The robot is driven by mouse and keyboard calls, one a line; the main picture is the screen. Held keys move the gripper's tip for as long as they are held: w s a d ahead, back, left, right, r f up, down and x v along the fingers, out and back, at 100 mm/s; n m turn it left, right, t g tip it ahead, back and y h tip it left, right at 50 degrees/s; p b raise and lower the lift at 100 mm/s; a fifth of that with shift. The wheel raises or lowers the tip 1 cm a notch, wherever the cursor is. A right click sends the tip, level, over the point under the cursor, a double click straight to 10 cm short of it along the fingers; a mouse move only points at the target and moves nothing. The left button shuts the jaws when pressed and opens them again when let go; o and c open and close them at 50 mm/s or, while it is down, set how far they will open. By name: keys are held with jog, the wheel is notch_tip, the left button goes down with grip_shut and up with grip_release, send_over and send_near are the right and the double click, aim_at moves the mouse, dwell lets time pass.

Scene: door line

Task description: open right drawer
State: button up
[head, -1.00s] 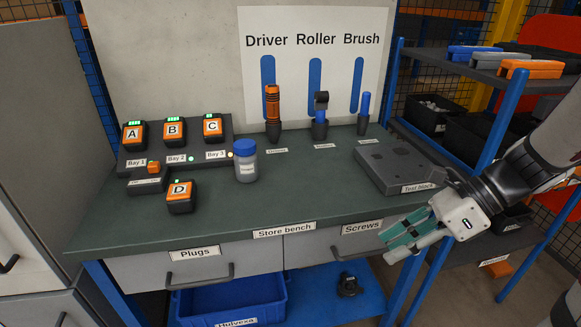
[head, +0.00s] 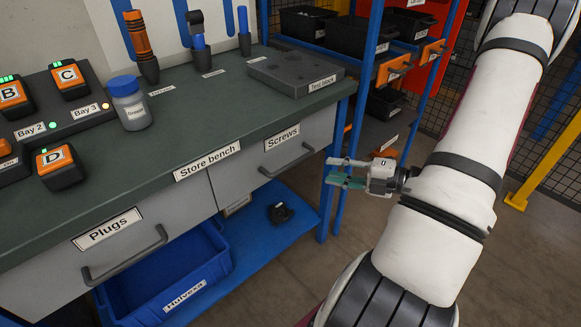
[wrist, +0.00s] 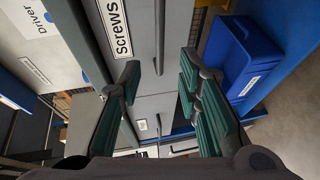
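The right drawer, labelled Screws (head: 281,138), is a grey front under the green bench top and looks shut. Its dark bar handle (head: 287,163) runs along the front. In the wrist view the Screws label (wrist: 116,28) shows sideways, and the handle (wrist: 160,35) stands upright in the picture. My gripper (head: 335,173) is just right of the handle in the head view, apart from it. In the wrist view my gripper (wrist: 160,70) is open, its green-padded fingers spread wide, with the handle ahead between the fingertips. Nothing is held.
The left drawer, Plugs (head: 150,232), looks shut. A blue bin (head: 160,275) stands on the blue lower shelf (head: 290,230). A blue bench leg (head: 335,205) is beside my gripper. A rack with dark bins (head: 362,38) is behind. Floor in front is clear.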

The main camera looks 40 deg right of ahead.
aim_at(296, 164)
jog(key=b+x, duration=0.3)
jog(key=x, duration=0.9)
jog(key=shift+w+a+f, duration=0.1)
jog(key=shift+w, duration=0.05)
grip_shut()
